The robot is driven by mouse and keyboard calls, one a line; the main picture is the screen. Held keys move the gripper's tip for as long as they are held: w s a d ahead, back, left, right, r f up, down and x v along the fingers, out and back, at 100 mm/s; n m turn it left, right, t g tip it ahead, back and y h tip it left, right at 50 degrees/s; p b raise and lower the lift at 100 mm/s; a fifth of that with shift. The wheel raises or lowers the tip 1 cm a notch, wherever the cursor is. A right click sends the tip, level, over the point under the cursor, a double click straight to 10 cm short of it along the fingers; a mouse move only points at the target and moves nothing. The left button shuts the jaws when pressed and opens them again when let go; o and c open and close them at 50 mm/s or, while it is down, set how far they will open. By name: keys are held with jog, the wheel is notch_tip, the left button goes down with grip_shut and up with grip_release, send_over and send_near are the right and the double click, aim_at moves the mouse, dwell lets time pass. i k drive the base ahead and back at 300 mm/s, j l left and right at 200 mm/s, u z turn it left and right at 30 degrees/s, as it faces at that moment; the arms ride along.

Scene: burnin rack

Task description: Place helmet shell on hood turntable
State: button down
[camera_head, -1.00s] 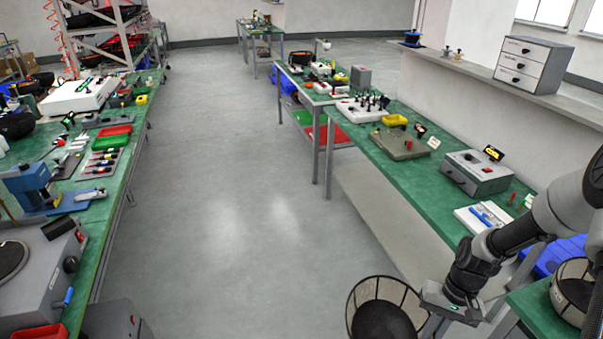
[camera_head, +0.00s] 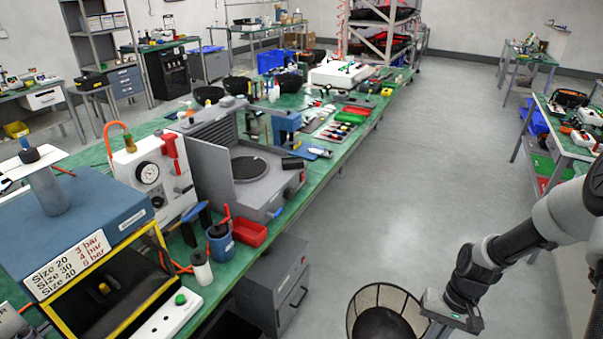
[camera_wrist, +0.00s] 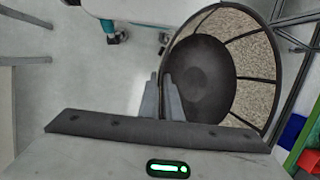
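The helmet shell (camera_head: 380,322) is a dark bowl with a ribbed, mesh-like inner wall and a thin rim. It hangs in the air over the floor at the bottom of the head view, open side up. My gripper (camera_head: 424,308) is at its right edge. In the wrist view my gripper (camera_wrist: 160,80) has its fingers close together at the edge of the shell (camera_wrist: 205,80), shut on it; the exact contact is hidden. The hood turntable (camera_head: 250,167) is a dark round disc in a grey open-fronted hood (camera_head: 215,150) on the left bench. The disc is bare.
Left of the hood stand a gauge unit (camera_head: 150,178) and a blue cabinet (camera_head: 75,235). A red tray (camera_head: 250,234) and blue pot (camera_head: 219,242) sit near the bench edge. A grey cabinet (camera_head: 275,285) stands below. The aisle floor (camera_head: 400,180) is clear.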

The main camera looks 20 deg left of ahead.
aim_at(244, 167)
jog(key=i+u, duration=0.15)
jog(key=u, duration=0.3)
jog(key=i+l+u, duration=0.1)
jog(key=u, duration=0.35)
jog(key=i+l+u, duration=0.1)
jog(key=u, duration=0.35)
jog(key=i+l+u, duration=0.15)
jog(key=l+u, duration=0.75)
jog(key=i+l+u, duration=0.1)
jog(key=l+u, duration=0.3)
jog(key=l, duration=1.35)
jog(key=k+u, duration=0.05)
